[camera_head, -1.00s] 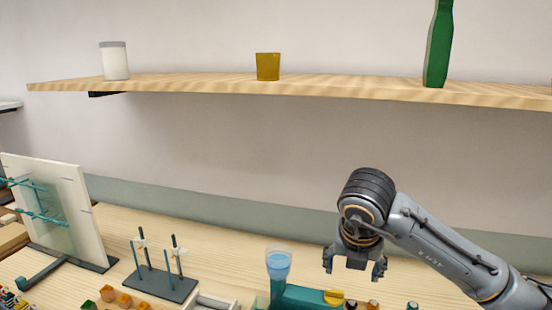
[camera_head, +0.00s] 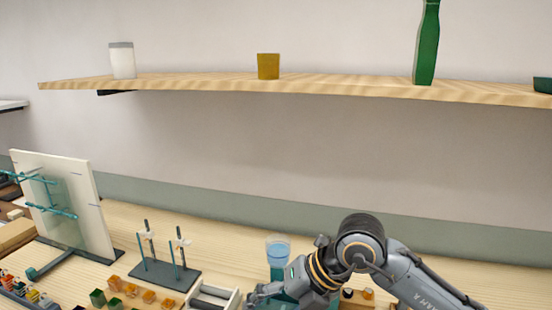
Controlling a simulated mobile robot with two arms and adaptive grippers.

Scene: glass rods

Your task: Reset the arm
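My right arm comes in from the lower right. Its gripper (camera_head: 262,293) now points left, low over the bench, in front of the teal device with a clear blue-tinted cup (camera_head: 278,250). I see the gripper from the side and its fingers are partly cut off by the bottom edge, so its opening is unclear. I see nothing held in it. My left gripper is not in view. A dark stand (camera_head: 165,274) with upright thin rods stands on the bench to the left of the gripper.
A white board (camera_head: 75,200) with teal rods stands at the left. Small orange and green blocks (camera_head: 130,291) and a grey-white tray (camera_head: 210,298) lie at the front. A wooden shelf (camera_head: 200,84) holds a white jar (camera_head: 122,61), an amber cup (camera_head: 268,66) and a green bottle (camera_head: 427,45).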

